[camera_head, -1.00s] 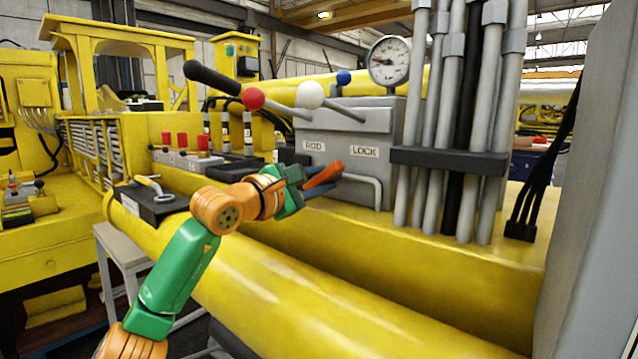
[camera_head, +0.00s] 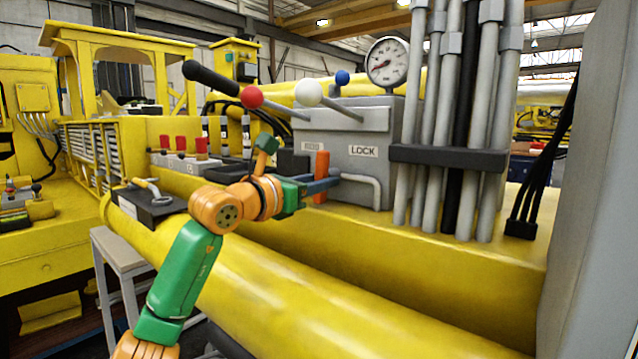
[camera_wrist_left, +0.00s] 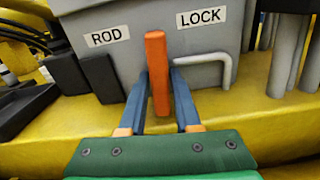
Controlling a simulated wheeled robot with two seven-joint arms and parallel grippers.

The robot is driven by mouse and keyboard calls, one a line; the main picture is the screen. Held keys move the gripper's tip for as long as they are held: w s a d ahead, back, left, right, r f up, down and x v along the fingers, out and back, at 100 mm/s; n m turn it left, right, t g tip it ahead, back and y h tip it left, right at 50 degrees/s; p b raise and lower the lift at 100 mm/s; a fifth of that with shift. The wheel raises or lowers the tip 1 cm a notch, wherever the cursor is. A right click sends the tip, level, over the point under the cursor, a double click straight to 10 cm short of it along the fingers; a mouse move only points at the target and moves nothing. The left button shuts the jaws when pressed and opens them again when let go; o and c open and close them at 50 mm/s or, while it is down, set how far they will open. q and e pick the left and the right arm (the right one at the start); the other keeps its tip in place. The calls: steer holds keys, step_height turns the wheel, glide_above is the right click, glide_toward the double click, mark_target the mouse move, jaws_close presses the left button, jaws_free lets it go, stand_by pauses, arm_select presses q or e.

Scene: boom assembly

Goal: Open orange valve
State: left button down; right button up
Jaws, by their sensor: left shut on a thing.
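The orange valve (camera_head: 321,166) is a flat handle on the front of the grey control box, below the ROD label and left of the LOCK label. It stands upright in the head view and the left wrist view (camera_wrist_left: 157,58). My left gripper (camera_head: 322,184) has its blue fingers on either side of the handle and is shut on it. In the left wrist view the fingers (camera_wrist_left: 159,80) flank the handle's left and right faces. My right gripper is not in view.
The grey control box (camera_head: 340,135) carries levers with red and white knobs and a pressure gauge (camera_head: 388,62). A grey bent pipe (camera_head: 372,182) sits just right of the valve. Vertical grey pipes (camera_head: 440,120) stand further right. A yellow boom (camera_head: 300,290) runs below my arm.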

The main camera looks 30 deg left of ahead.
arm_select(q)
steer(key=shift+n, duration=0.6)
steer(key=c, duration=0.7)
jaws_free()
steer(key=shift+s+f+b, duration=0.15)
steer(key=shift+s+b, duration=0.15)
steer(key=shift+b, duration=0.1)
steer(key=s+b, duration=0.1)
steer(key=s, duration=0.3)
steer(key=s+b, duration=0.1)
steer(key=s, duration=0.1)
steer(key=shift+s+a+b, duration=0.2)
steer(key=shift+a+b, duration=0.05)
steer(key=shift+b, duration=0.1)
